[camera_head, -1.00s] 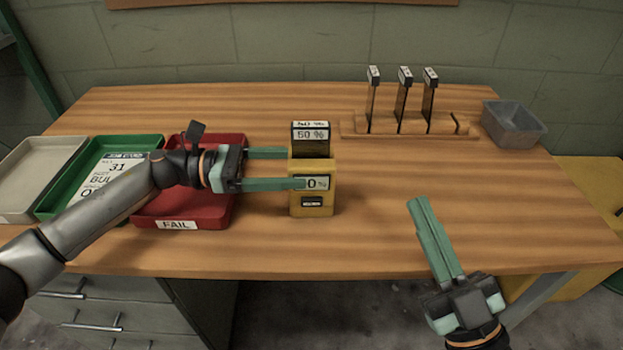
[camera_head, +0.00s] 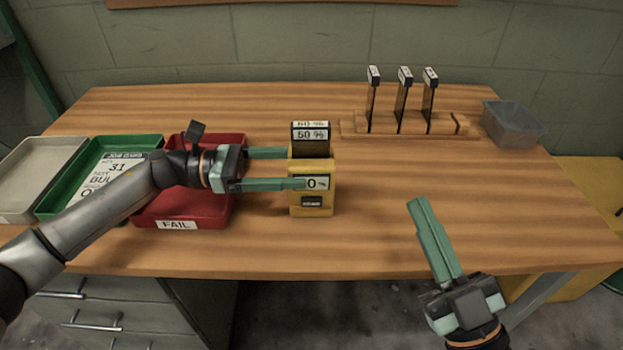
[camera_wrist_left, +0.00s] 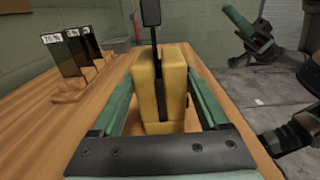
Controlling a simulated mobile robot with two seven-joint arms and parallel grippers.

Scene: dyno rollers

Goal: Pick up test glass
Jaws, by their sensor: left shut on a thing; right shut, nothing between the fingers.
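A yellow meter (camera_head: 313,209) stands upright on the workbench. A dark test glass with a white 50 % label (camera_head: 311,134) stands in the slot at its top. In the left wrist view the meter (camera_wrist_left: 158,95) is between my fingers, with the glass (camera_wrist_left: 151,14) seen edge-on above it. My left gripper (camera_head: 295,168) is shut on the meter from the left; its near finger partly covers the meter's front display. My right gripper (camera_head: 418,203) is shut and empty over the bench's front edge, right of the meter and apart from it.
A wooden rack (camera_head: 350,130) behind right holds three dark glasses (camera_head: 402,102). A grey bin (camera_head: 515,128) stands right of it. At left are a red FAIL tray (camera_head: 225,208), a green tray (camera_head: 62,188) with a job card, and a beige tray (camera_head: 38,160). The bench's right middle is clear.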

